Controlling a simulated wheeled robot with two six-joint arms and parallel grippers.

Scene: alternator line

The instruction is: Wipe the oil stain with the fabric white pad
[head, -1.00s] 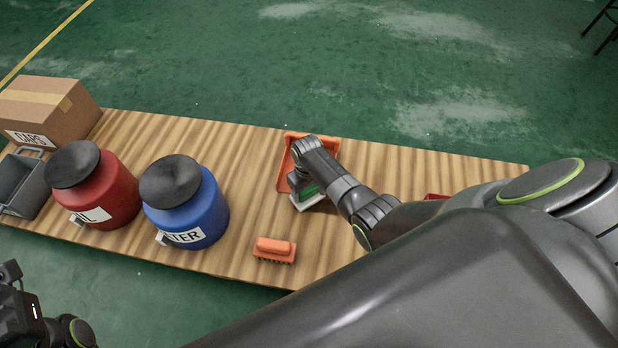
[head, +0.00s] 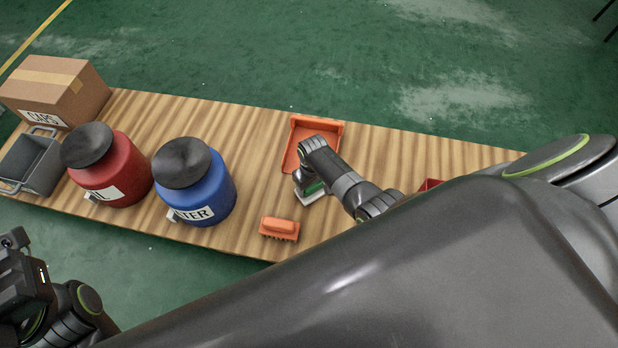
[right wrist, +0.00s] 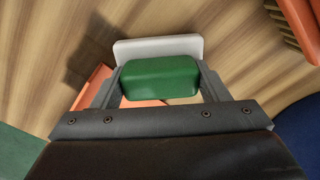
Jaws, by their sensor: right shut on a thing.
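The white pad (right wrist: 160,47) has a green grip block (right wrist: 161,79). My right gripper (head: 308,182) is shut on this block, with one jaw on each side of it in the right wrist view. In the head view the pad (head: 314,195) is at the near edge of the orange dustpan, over the wooden table. A shadow offset from the pad suggests that it is above the tabletop. I cannot make out an oil stain in either view. Part of my left arm shows at the lower left of the head view; its jaws cannot be made out.
The orange dustpan (head: 328,132) lies behind my right gripper. An orange brush (head: 279,228) lies nearer. Blue (head: 207,190) and red (head: 118,170) jars, a grey bin (head: 35,165) and a cardboard box (head: 85,90) stand left. A red object (head: 430,185) is partly hidden on the right.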

